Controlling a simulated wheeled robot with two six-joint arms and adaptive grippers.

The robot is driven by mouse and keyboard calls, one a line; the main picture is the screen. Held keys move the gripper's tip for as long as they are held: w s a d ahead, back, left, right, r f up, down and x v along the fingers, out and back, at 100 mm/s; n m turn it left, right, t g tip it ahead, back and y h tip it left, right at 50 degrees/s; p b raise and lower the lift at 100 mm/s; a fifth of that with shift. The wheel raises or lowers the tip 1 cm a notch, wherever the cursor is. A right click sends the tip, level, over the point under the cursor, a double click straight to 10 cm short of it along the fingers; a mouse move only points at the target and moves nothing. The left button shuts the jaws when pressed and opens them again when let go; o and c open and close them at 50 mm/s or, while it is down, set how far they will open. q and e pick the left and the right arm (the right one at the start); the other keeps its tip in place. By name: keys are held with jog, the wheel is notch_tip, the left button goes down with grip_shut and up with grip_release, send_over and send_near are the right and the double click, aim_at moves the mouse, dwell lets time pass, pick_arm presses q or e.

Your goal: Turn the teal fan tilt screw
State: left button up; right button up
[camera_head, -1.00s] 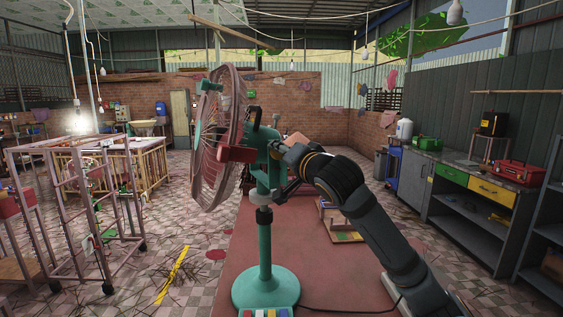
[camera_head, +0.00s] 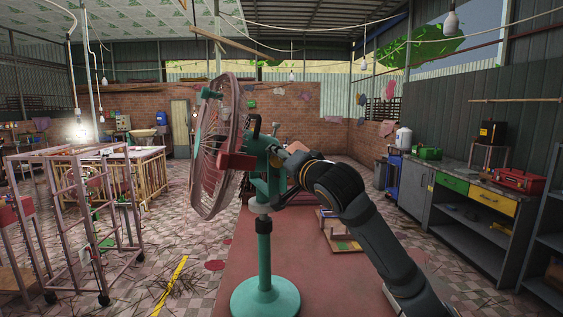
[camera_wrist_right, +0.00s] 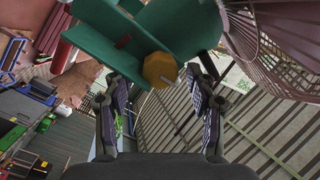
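The teal fan (camera_head: 264,255) stands upright on a round base, its pink cage (camera_head: 212,160) facing left in the head view. My right gripper (camera_wrist_right: 162,84) is open, one finger on each side of the knob, with gaps between fingers and knob. In the head view my right arm reaches the fan's neck from the right, and the fingertips are hard to make out. My left gripper is not in view.
The pink fan cage (camera_wrist_right: 275,45) is close to my right gripper at the upper right of the wrist view. A small stool (camera_head: 340,235) stands on the red floor mat behind the fan. A grey workbench (camera_head: 465,215) lines the right wall. Metal frames (camera_head: 75,220) stand at left.

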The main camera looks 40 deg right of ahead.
notch_tip(320, 180, up, 10)
dwell(0.6)
